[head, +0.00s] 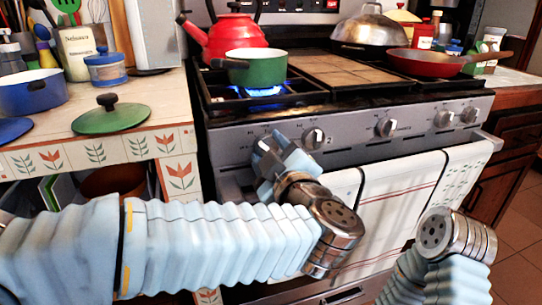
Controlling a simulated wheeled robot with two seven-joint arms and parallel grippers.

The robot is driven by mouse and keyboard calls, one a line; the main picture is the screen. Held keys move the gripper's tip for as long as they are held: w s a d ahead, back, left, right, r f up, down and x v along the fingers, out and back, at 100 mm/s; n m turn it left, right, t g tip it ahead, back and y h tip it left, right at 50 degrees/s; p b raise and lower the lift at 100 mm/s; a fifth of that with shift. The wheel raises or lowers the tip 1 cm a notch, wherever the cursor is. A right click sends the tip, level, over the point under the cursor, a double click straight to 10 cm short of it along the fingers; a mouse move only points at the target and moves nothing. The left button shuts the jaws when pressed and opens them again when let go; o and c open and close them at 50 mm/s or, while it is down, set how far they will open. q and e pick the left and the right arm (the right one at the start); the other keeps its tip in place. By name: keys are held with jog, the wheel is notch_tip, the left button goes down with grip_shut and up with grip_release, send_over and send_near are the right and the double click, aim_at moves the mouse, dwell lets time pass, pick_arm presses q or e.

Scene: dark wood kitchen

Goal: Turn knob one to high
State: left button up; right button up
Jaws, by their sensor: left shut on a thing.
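The stove's front panel (350,133) carries a row of knobs. My left gripper (276,150) is at the left end of the row, shut on the leftmost knob, which its fingers and wrist hide. The knob's angle cannot be read. A second knob (313,138) shows just right of the gripper, with more knobs (385,127) further right. A blue flame (262,91) burns on the front left burner under a green pot (257,68). My right arm shows at the lower right; its gripper is not visible.
A red kettle (232,33) stands behind the pot. A red pan (430,62) is on the right burners, its handle pointing right. Towels (400,200) hang on the oven rail below the panel. A green lid (109,116) lies on the left counter.

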dwell(0.3)
pick_arm(q)
jog(key=o, duration=1)
jog(key=shift+o, duration=0.2)
jog(key=shift+s, duration=0.1)
jog(key=v, duration=1.3)
jog(key=shift+s, duration=0.3)
jog(key=shift+d, duration=0.15)
